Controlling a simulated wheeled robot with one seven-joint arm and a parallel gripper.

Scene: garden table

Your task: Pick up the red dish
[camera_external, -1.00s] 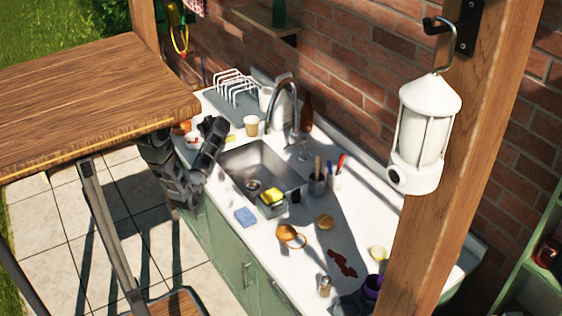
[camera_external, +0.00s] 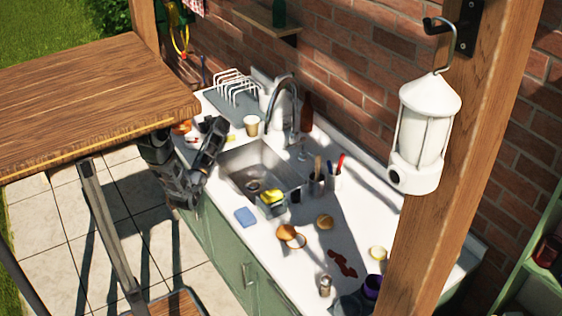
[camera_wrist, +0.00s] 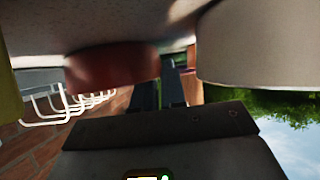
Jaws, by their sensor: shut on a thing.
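The red dish (camera_wrist: 112,68) shows in the wrist view, which is turned over so that the white worktop is along the top. My gripper (camera_wrist: 160,90) shows there as two dark fingers at the dish's right edge. They are shut on the dish, though the contact itself is in shadow. In the outside view my gripper (camera_external: 216,128) is low over the left part of the counter. I cannot make out the dish clearly there, and my arm covers part of that area.
A pale round vessel (camera_wrist: 250,45) is close on the fingers' other side. A white rack (camera_external: 236,84), a paper cup (camera_external: 251,124) and the sink (camera_external: 255,172) are near my gripper. The wooden table (camera_external: 90,100) overhangs my arm's left side.

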